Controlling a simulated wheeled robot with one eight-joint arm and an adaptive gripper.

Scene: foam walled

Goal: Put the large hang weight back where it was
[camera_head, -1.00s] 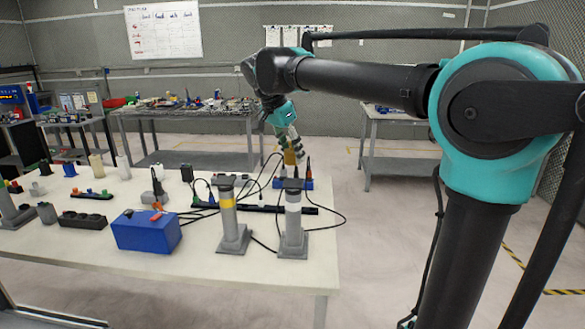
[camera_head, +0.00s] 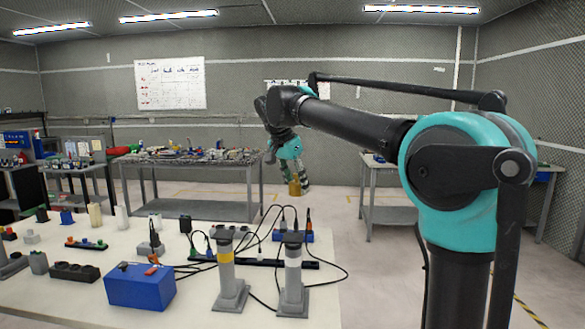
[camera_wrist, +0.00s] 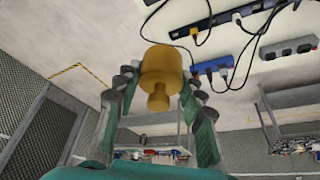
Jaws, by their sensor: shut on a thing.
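The hang weight (camera_head: 294,187) is a brass-yellow cylinder with a narrower neck and knob. It shows large in the wrist view (camera_wrist: 161,68), between the finger pads. My gripper (camera_head: 298,184) is shut on it and holds it in the air, above the far side of the white table (camera_head: 75,292) in the head view. The gripper's two teal fingers with grey pads (camera_wrist: 158,85) flank the weight in the wrist view. I cannot tell the weight's exact height over the table, and its far side is hidden.
Open floor lies right of the table.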

